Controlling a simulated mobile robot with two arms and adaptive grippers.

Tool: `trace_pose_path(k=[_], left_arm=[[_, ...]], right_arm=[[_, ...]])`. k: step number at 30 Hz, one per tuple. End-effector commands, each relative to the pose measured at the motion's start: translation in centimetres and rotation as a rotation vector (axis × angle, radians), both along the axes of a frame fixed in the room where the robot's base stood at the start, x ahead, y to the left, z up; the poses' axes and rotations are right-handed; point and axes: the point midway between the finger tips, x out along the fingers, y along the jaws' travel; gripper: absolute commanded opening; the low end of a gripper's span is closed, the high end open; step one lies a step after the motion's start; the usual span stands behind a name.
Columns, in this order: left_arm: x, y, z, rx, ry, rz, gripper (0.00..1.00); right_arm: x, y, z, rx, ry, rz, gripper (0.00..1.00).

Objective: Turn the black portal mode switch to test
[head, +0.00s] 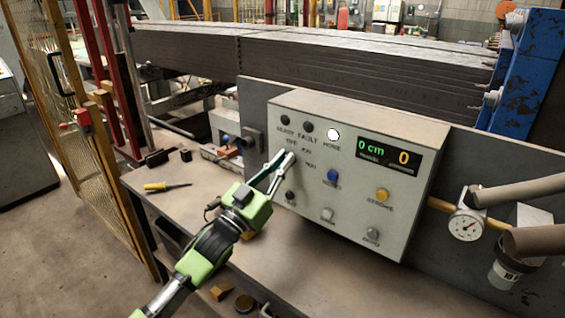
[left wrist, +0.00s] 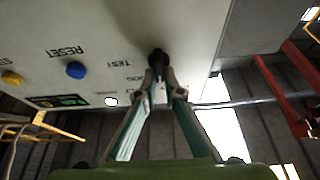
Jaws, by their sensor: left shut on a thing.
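The black mode switch (left wrist: 157,62) sticks out of the light grey control panel (head: 313,212). In the left wrist view the word TEST is printed to the left of it and JOG just below. My left gripper (head: 283,160), green with slim fingers, reaches up to the panel's upper left. Its fingertips (left wrist: 160,88) are closed on the switch knob. In the head view the fingertips largely hide the switch, and I cannot tell which way it points. My right gripper is not in view.
A blue RESET button (head: 333,176), a yellow STROKE button (head: 382,195) and several other knobs sit on the panel. A digital display (head: 388,155) is at its upper right. A yellow-handled screwdriver (head: 158,186) lies on the bench (head: 195,190). A dial gauge (head: 465,226) stands at right.

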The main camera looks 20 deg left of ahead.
Motion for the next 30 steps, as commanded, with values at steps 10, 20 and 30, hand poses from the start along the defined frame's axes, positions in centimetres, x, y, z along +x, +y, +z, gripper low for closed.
trace_pose_path(k=[10, 20, 30], left_arm=[[0.0, -0.1, -0.1, 0.206, -0.073, 0.000, 0.00], [-0.1, -0.2, 0.0, 0.500, -0.179, 0.000, 0.00], [-0.2, -0.4, 0.0, 0.803, -0.291, 0.000, 0.00]], right_arm=[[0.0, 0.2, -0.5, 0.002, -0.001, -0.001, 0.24], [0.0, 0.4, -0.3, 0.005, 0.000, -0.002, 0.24], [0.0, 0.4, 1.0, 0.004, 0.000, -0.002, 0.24]])
